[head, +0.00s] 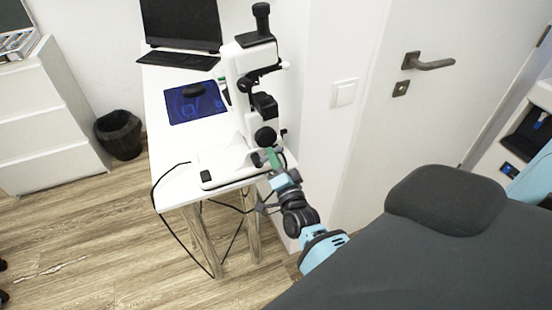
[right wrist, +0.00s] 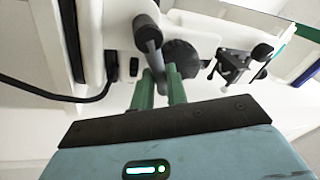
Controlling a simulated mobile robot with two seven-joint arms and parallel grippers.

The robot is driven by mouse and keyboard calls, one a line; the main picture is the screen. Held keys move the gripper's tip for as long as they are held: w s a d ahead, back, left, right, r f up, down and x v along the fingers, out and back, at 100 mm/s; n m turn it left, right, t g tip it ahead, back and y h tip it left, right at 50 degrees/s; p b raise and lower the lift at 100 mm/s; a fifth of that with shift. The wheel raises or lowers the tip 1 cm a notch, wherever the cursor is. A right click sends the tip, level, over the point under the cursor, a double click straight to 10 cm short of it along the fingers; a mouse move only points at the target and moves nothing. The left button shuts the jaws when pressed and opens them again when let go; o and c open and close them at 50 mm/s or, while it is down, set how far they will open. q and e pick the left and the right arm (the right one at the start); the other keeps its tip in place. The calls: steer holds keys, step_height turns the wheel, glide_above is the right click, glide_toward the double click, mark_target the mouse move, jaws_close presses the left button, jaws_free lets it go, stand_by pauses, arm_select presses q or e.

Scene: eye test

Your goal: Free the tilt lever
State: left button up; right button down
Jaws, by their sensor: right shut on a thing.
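The white instrument (head: 243,80) with black parts stands on a white table (head: 154,120) in the head view. My right gripper (head: 272,157), with green fingers, is at the instrument's lower right side. In the right wrist view its fingers (right wrist: 161,80) are shut on a grey lever (right wrist: 149,38) with a rounded end; the lever's lower part passes between the fingertips. I take this to be the tilt lever. A dark ridged knob (right wrist: 182,58) sits just right of it. The lever cannot be made out in the head view. My left gripper is not in view.
A laptop (head: 181,22), a black keyboard (head: 178,60) and a blue mat (head: 184,108) with a dark mouse are on the table. Black cables (head: 166,222) hang below it. A white door (head: 425,110) is at right, a dark padded chair (head: 440,250) in front.

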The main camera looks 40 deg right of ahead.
steer(key=n, duration=0.2)
steer(key=r+n+y+p, duration=0.1)
steer(key=shift+w+a+r+n, duration=0.1)
steer(key=shift+a+n, duration=0.25)
steer(key=shift+n, duration=0.05)
steer(key=n, duration=0.1)
steer(key=n+y, duration=0.1)
steer(key=n+p, duration=0.1)
steer(key=shift+w+a+r+y, duration=0.1)
steer(key=shift+a+r+y, duration=0.2)
steer(key=shift+a, duration=0.05)
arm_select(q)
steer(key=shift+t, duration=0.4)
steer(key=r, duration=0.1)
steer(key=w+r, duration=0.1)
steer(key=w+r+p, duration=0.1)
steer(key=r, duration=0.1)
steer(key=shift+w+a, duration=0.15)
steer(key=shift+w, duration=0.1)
arm_select(e)
steer(key=n, duration=0.2)
steer(key=a+n+y, duration=0.1)
steer(key=n, duration=0.1)
steer(key=shift+w+a+r+n, duration=0.1)
steer(key=shift+r+n, duration=0.1)
steer(key=shift+n, duration=0.1)
steer(key=c, duration=1.4)
jaws_free()
